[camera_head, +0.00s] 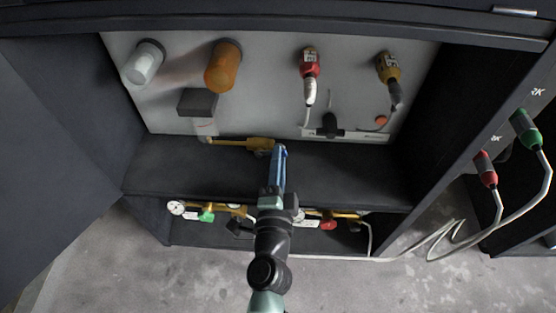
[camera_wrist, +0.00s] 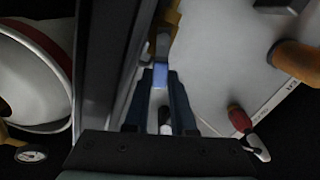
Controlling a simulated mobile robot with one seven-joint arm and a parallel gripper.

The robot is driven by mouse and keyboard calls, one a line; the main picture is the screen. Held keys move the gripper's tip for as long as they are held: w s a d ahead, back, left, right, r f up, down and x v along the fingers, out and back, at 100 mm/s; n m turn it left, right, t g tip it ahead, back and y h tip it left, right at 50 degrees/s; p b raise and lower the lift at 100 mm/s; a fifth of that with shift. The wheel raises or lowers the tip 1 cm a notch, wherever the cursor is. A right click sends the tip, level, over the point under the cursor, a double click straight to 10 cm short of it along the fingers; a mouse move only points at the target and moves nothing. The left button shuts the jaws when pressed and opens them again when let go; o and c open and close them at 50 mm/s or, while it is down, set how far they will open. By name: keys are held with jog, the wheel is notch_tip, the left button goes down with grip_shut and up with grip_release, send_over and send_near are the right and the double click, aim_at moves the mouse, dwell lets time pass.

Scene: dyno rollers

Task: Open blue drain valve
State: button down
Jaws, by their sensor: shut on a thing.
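The blue drain valve handle (camera_wrist: 161,75) shows in the wrist view between the tips of my two dark blue fingers. My gripper (camera_wrist: 161,85) is shut on this blue handle. In the head view my gripper (camera_head: 279,150) reaches into the cabinet from the front, its tips at the right end of a brass pipe (camera_head: 232,143). There the fingers and wrist cover most of the handle, so its angle is hard to tell.
The cabinet's pale back panel (camera_head: 270,80) carries an orange cylinder (camera_head: 222,68), a clear cylinder (camera_head: 146,62), a red plug (camera_head: 310,65) and a yellow plug (camera_head: 388,68). Gauges (camera_head: 176,207) and a red knob (camera_head: 328,222) sit below the shelf. Cables hang at the right.

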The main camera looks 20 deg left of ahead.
dwell(0.3)
jog(key=c, duration=0.7)
grip_release()
jog(key=shift+c, duration=0.2)
